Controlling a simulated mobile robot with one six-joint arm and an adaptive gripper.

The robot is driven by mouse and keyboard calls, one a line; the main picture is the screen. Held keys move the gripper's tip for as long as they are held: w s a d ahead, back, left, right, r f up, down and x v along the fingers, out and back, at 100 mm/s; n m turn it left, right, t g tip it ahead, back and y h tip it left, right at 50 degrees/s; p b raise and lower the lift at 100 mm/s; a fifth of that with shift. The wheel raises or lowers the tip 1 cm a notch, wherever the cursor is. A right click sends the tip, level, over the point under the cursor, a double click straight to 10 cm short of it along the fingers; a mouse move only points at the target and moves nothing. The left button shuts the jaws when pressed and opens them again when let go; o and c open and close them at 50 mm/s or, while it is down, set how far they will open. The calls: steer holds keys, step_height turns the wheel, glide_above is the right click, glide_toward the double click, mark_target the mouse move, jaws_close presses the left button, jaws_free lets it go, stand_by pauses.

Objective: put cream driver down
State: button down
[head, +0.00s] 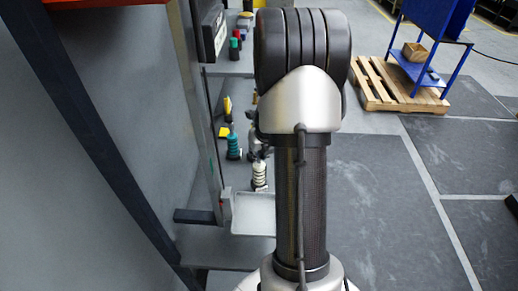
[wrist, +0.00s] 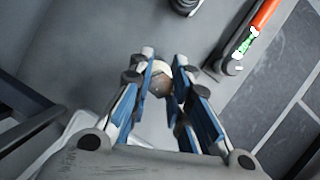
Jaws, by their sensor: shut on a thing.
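The cream driver (head: 260,176) has a ribbed, pale handle and shows just left of my arm in the head view, above the near tray. In the wrist view, the rounded cream and brown end of the driver (wrist: 160,80) sits between the blue pads of my gripper (wrist: 165,85), which is shut on it. In the head view my gripper is mostly hidden behind my arm. I cannot tell whether the driver touches the surface below.
A teal ribbed driver (head: 233,146) stands close to the left, with a yellow item (head: 227,104) beyond. A pale tray (head: 253,213) lies at the near end of the bench. An orange and green tool (wrist: 255,32) lies near the bench edge. A wooden pallet (head: 385,92) is at the back right.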

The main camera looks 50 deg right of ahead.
steer(key=shift+w+d+f+b, duration=0.1)
steer(key=shift+f+b, duration=0.4)
steer(key=shift+f, duration=0.8)
steer(key=c, duration=1.5)
jaws_free()
steer(key=shift+f, duration=0.1)
steer(key=p+v, duration=0.4)
steer(key=v, duration=0.8)
steer(key=shift+s+p, duration=0.2)
steer(key=shift+p, duration=0.2)
